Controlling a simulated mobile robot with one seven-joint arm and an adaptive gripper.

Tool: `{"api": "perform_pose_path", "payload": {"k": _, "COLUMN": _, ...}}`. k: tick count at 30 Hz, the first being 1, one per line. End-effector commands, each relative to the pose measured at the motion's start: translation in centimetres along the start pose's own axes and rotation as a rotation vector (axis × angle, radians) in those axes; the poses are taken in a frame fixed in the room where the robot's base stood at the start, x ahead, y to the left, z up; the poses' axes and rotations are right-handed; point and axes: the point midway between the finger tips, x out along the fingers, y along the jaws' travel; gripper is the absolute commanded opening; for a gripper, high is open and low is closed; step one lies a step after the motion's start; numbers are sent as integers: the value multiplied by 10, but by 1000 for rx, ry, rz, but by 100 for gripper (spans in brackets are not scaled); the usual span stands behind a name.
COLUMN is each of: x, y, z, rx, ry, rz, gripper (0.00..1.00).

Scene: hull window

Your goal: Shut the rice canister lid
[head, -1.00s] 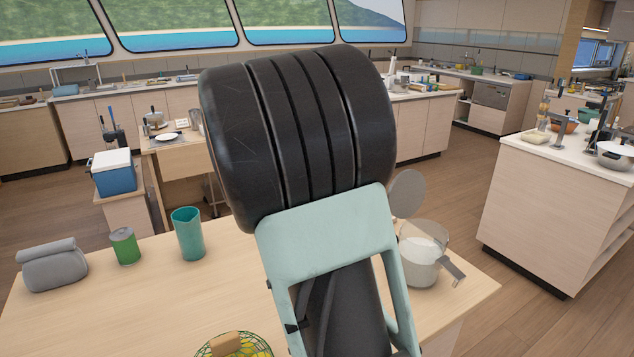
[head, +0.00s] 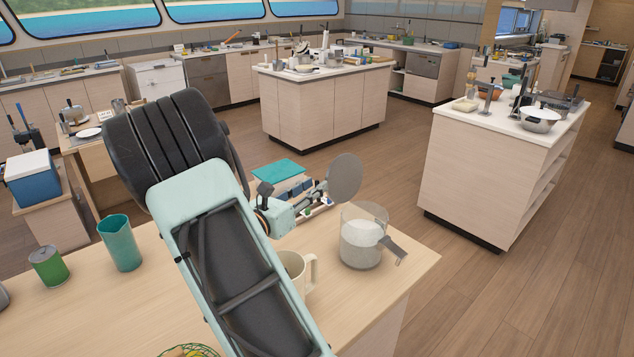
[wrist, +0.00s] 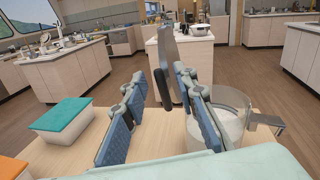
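The rice canister (head: 362,247) is a clear round container with white contents, standing near the table's right corner. Its round grey lid (head: 345,178) stands open and upright at the canister's rear left. A metal latch (head: 392,250) sticks out on the canister's right side. My gripper (head: 312,200) is left of the lid, its fingers pointing toward it. In the wrist view my gripper (wrist: 156,88) is open, blue pads apart. The lid (wrist: 167,50) shows nearly edge-on between and beyond the fingers; I cannot tell whether they touch. The canister (wrist: 228,118) is right of the right finger, which partly hides it.
A cream mug (head: 296,268) stands left of the canister, partly behind my arm. A teal-lidded box (head: 280,170) is beyond my gripper. A teal cup (head: 120,243) and a green can (head: 47,266) stand at left. The table's right edge is close to the canister.

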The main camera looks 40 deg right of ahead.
Motion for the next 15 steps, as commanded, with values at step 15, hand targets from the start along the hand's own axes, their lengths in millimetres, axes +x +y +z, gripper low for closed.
{"api": "perform_pose_path", "payload": {"k": 15, "x": 24, "y": 0, "z": 0, "rx": 1, "ry": 0, "rz": 1, "gripper": 27}}
